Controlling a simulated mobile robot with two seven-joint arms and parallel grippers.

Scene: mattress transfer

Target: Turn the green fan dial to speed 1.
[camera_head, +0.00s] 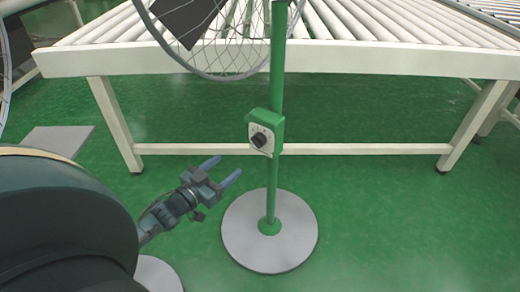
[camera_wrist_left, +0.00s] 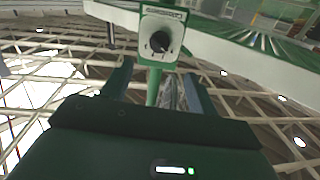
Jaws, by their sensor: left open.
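The green fan stands upright in the head view, with a green pole (camera_head: 273,190) on a round grey base (camera_head: 293,248). A green control box with a white face (camera_head: 268,130) sits on the pole, and its black dial (camera_head: 259,139) is at the middle of the face. The dial (camera_wrist_left: 161,42) also shows in the left wrist view, beyond my fingers; its exact setting is too small to read. My left gripper (camera_head: 222,171) is open and empty, below and left of the dial and apart from it. My right gripper is not in view.
A white roller conveyor (camera_head: 340,59) stands behind the fan, with a low crossbar between its legs. The wire fan cage (camera_head: 222,75) with a dark panel (camera_head: 189,18) is above. Another round grey base (camera_head: 157,274) is at the lower left. Green floor is clear on the right.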

